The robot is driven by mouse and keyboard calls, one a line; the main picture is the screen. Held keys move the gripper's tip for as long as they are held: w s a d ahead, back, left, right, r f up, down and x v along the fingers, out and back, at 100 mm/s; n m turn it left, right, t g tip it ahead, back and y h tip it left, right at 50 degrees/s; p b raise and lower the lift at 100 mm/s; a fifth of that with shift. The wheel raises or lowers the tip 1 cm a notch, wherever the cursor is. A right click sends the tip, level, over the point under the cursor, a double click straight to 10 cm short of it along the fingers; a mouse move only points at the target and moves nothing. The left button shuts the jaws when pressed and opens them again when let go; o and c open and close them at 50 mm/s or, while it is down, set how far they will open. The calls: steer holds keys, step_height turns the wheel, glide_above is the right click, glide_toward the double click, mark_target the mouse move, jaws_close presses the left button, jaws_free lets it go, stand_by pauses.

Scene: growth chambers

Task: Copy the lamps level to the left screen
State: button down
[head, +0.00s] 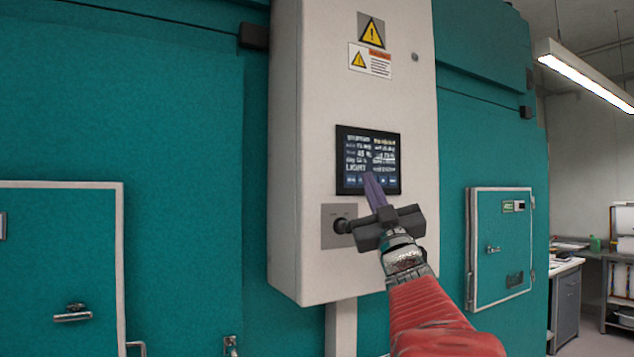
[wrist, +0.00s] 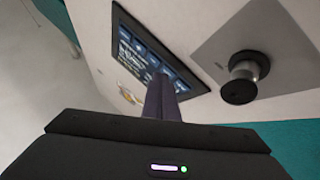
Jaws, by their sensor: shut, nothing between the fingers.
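A dark touchscreen (head: 367,150) with white text is set in the front of a white control cabinet (head: 310,90). A line on it appears to read LIGHT; most of the text is too small to read. A row of blue buttons runs along its lower edge. My gripper (head: 371,178) is shut and empty, its fingertips in front of the screen's lower edge. In the wrist view the screen (wrist: 150,55) is tilted, and the shut fingers (wrist: 162,85) overlap its button row. I cannot tell whether they touch it.
A black knob (head: 341,226) on a grey plate (head: 332,212) sits just below the screen, left of my gripper. Teal chamber walls flank the cabinet, with a small door (head: 500,245) on the right. A bench (head: 566,268) stands at the far right.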

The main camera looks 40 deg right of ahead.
steer(key=shift+s, duration=0.1)
stand_by(0.3)
steer(key=shift+s+a, duration=0.15)
steer(key=shift+s, duration=0.45)
steer(key=shift+s+a, duration=0.25)
steer(key=shift+s, duration=1)
steer(key=shift+s+a, duration=0.25)
steer(key=shift+s, duration=0.95)
stand_by(0.7)
